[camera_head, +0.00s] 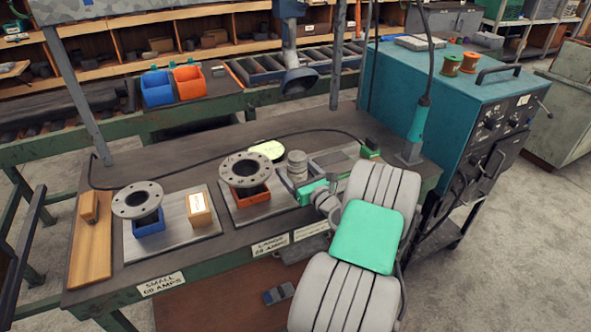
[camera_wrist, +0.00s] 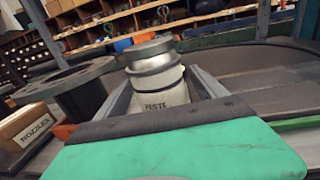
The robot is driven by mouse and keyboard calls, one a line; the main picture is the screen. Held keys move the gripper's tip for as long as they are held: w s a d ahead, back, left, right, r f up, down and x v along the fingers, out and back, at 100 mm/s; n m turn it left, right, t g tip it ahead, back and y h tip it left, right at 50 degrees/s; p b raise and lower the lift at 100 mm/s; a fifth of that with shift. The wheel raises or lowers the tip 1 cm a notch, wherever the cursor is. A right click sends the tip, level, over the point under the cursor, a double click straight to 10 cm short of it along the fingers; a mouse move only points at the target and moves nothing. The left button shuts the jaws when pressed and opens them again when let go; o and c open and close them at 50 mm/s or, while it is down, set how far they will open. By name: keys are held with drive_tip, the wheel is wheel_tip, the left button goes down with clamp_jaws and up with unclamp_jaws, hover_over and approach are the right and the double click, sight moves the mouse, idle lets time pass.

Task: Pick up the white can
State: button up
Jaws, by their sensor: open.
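The white can (camera_wrist: 160,97) stands upright with a grey lid and dark lettering on its side, part of which reads as PASTE. It also shows on the bench in the head view (camera_head: 297,163), just right of the larger flanged pipe. My gripper (camera_wrist: 157,82) is open, with one finger on each side of the can in the wrist view. I cannot tell whether either finger touches it. In the head view my gripper (camera_head: 303,187) is low at the can's near side. The can's lower part is hidden by my green gripper body in the wrist view.
The larger flanged pipe (camera_head: 246,168) stands close left of the can. Another flanged pipe (camera_head: 138,200) and a NOZZLES box (camera_head: 200,209) are farther left. A pale green disc (camera_head: 267,150) and a black cable lie behind. A teal machine (camera_head: 440,85) stands right.

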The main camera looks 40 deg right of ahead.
drive_tip(key=shift+w+d, duration=0.2)
drive_tip(key=shift+w, duration=0.9)
clamp_jaws()
